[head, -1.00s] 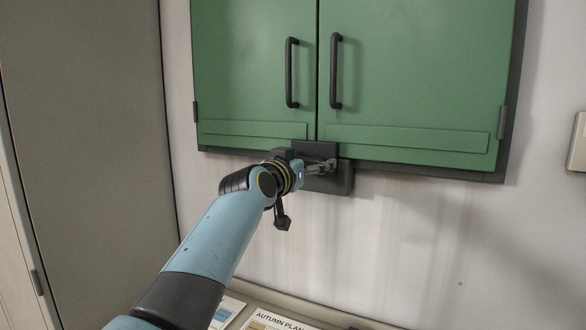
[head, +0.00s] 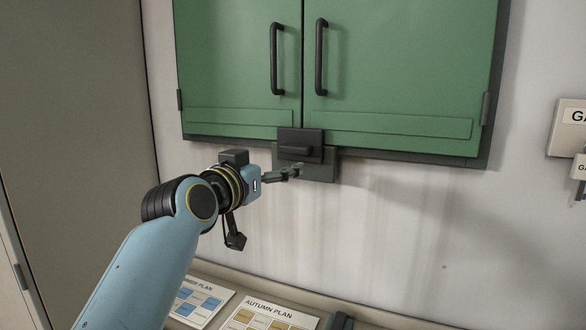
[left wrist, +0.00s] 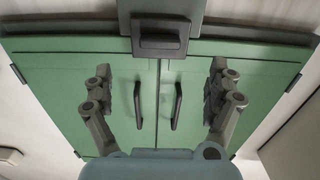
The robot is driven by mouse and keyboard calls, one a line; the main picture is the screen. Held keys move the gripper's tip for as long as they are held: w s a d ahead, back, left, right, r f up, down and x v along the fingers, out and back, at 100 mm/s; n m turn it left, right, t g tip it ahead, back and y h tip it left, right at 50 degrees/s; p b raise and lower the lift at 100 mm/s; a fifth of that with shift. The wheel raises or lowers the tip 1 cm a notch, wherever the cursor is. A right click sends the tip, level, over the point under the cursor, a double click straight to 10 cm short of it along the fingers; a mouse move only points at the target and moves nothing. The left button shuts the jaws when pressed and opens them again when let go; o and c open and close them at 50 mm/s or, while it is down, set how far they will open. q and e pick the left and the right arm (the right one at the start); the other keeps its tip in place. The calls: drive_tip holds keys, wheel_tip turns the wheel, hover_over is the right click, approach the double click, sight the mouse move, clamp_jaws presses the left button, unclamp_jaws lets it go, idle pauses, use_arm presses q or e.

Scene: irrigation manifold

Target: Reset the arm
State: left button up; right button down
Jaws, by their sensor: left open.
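My left arm comes in from the lower left in the head view. Its left gripper (head: 294,172) is at the dark latch block (head: 300,145) under the green cabinet (head: 390,80), in front of its lower part. The left wrist view shows the two fingers (left wrist: 161,95) spread wide with nothing between them. The latch block also shows there (left wrist: 160,35), beyond the fingers. Both cabinet doors are shut, with black upright handles. My right gripper is not in view.
A counter below holds an "AUTUMN PLAN" sheet (head: 268,315) and another plan sheet (head: 200,300). A pale sign (head: 568,128) is on the wall at the right. The wall below the cabinet is bare. A tall grey panel (head: 75,120) stands at the left.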

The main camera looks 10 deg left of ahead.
use_arm(q)
drive_tip(key=s+a+f+g+y, duration=0.1)
drive_tip(key=s+a+f+g, duration=0.15)
drive_tip(key=s+f, duration=0.55)
drive_tip(key=s+a+f+g+y, duration=0.15)
drive_tip(key=s+f+g, duration=0.25)
drive_tip(key=s+f, duration=0.45)
drive_tip(key=s+a+f+g+y, duration=0.1)
drive_tip(key=s+a+f+g, duration=0.1)
drive_tip(key=s, duration=0.6)
drive_tip(key=s+a+f+n+g, duration=0.1)
drive_tip(key=s+a+g, duration=0.2)
drive_tip(key=s, duration=0.4)
drive_tip(key=s+a+f+g+y, duration=0.1)
drive_tip(key=s+a+f+g, duration=0.1)
drive_tip(key=s, duration=0.6)
wheel_tip(320, 180, down, 36)
drive_tip(key=s+a+r+g+b, duration=0.1)
drive_tip(key=a+g+b, duration=0.1)
drive_tip(key=b, duration=0.8)
drive_tip(key=s+f+b, duration=0.4)
drive_tip(key=s+f, duration=0.5)
drive_tip(key=f, duration=0.4)
drive_tip(key=s+a+f+b, duration=0.1)
drive_tip(key=s+f+b, duration=0.3)
drive_tip(key=s+f, duration=0.6)
wheel_tip(320, 180, down, 3)
drive_tip(key=shift+a+r+n+g, duration=0.1)
drive_tip(key=shift+a+n+g, duration=0.15)
drive_tip(key=shift+n+g, duration=0.15)
